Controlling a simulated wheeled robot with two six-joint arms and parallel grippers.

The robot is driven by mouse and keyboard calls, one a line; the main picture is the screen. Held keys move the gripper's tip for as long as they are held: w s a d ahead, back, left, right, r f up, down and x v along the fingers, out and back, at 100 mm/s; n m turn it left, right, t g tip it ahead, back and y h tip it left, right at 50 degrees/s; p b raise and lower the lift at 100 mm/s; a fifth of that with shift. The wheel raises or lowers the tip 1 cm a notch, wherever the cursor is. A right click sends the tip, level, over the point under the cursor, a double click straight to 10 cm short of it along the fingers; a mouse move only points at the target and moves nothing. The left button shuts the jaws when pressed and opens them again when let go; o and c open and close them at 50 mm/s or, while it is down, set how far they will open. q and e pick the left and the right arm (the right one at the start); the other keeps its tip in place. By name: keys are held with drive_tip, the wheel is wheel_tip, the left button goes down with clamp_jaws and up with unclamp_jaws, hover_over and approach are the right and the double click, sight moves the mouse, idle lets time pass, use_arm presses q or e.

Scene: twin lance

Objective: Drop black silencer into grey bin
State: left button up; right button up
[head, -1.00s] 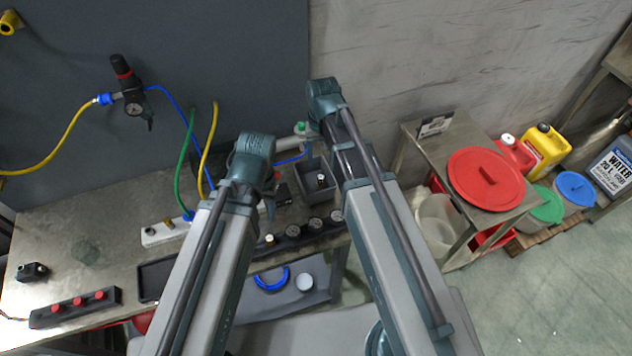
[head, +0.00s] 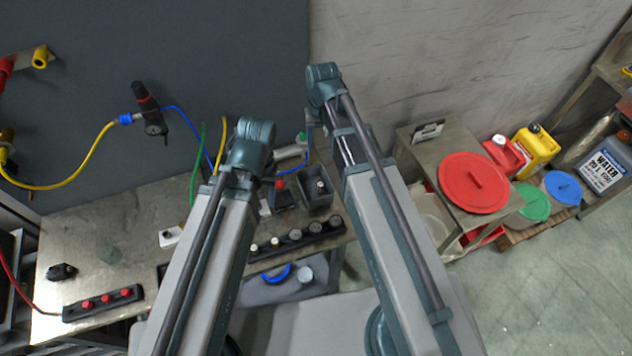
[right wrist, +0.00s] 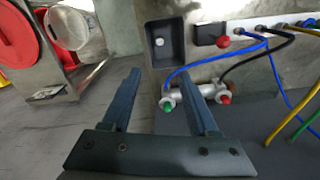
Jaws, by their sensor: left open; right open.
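The grey bin (head: 317,199) stands at the bench's right end, behind the black rack. It also shows in the right wrist view (right wrist: 179,70). A small item with a pale top (head: 320,185) is inside it; I cannot tell whether it is the black silencer. My right gripper (right wrist: 160,80) is open and empty in the right wrist view, its fingers pointing toward the bin side of the bench. In the head view it is hidden behind my right arm. My left gripper is hidden behind my left arm.
A grey pipe with a green and a red knob (right wrist: 186,96) lies at the bench edge near my right fingers. A black rack (head: 306,239) holds several round pieces. A red-knobbed black block (right wrist: 208,34) sits beside the bin. A side table with a red lid (head: 472,183) stands right.

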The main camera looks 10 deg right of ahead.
use_arm(q)
drive_tip(key=shift+r+p, duration=0.4)
drive_tip(key=shift+r, duration=0.45)
use_arm(e)
drive_tip(key=shift+r, duration=0.9)
drive_tip(key=s+a+f+n+b, duration=0.1)
drive_tip(key=s+a+f+b, duration=0.1)
drive_tip(key=s+f+b, duration=0.3)
drive_tip(key=s+a+f+n+b, duration=0.1)
drive_tip(key=s+f+n+b, duration=0.1)
drive_tip(key=s+f+b, duration=0.3)
drive_tip(key=s+a+f+n+h+b, duration=0.1)
drive_tip(key=s+f+b, duration=0.3)
drive_tip(key=f+b, duration=0.4)
drive_tip(key=shift+s+a, duration=0.4)
drive_tip(key=shift+a, duration=0.45)
use_arm(q)
wheel_tip(320, 180, down, 18)
use_arm(e)
drive_tip(key=shift+r, duration=0.1)
